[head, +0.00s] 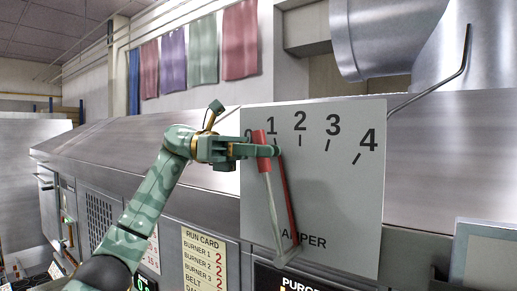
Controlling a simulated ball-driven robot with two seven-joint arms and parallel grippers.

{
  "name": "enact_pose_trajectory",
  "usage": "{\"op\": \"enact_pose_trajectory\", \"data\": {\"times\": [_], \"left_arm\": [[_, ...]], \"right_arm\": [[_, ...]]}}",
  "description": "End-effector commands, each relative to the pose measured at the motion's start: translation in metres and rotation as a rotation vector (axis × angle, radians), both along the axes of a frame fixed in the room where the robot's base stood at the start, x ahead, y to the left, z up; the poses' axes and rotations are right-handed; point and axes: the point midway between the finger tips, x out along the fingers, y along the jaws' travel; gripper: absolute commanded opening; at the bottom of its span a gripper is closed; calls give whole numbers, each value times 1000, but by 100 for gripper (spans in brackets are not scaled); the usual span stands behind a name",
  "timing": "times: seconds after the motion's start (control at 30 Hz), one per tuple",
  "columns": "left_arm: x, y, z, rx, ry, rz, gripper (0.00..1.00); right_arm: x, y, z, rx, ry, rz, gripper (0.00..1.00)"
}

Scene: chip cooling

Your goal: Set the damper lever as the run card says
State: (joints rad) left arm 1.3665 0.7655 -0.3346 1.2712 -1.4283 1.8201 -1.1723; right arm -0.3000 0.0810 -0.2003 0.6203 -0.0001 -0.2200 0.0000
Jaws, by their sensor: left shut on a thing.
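The damper lever has a red grip (264,165) and a grey shaft (274,212) that runs down to a pivot low on the plate. The pale damper plate (350,230) carries a scale from 0 to 4. A thin red pointer (289,200) on the plate has its upper end close to the 1 mark. The run card (187,255) shows burners 1, 2 and 3 each at 2. Its lowest line is cut off by the picture's edge. My right gripper is out of view.
A bent metal rod (462,68) rises right of the plate. A large duct (377,35) hangs above. Coloured cloths (205,48) hang on the back wall. A dark display (278,279) sits below the plate. The space in front of the scale's right side is clear.

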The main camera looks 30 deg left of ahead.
Motion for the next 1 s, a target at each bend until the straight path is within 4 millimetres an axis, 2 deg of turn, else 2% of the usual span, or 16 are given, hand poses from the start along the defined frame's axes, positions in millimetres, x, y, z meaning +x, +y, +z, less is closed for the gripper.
{"op": "enact_pose_trajectory", "data": {"times": [0.03, 0.1, 0.23, 0.37, 0.63, 0.67, 0.7, 1.0], "left_arm": [[0, -8, 7, 40, -2, 0, 0], [-1, -18, 11, 98, -5, 0, 0], [-3, -37, 11, 190, -13, 0, 0], [-3, -45, 7, 231, -16, 1, 0], [-3, -45, 5, 232, -18, 1, 0], [-3, -45, 5, 232, -18, 1, 30], [-3, -45, 5, 232, -17, 1, 41], [-3, -44, 5, 231, -17, 1, 43]], "right_arm": [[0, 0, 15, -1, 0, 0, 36], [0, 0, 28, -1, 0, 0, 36], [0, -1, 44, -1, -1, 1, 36], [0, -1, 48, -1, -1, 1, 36], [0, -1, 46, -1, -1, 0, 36], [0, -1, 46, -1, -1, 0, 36], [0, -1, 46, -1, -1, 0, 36], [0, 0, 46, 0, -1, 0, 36]]}}
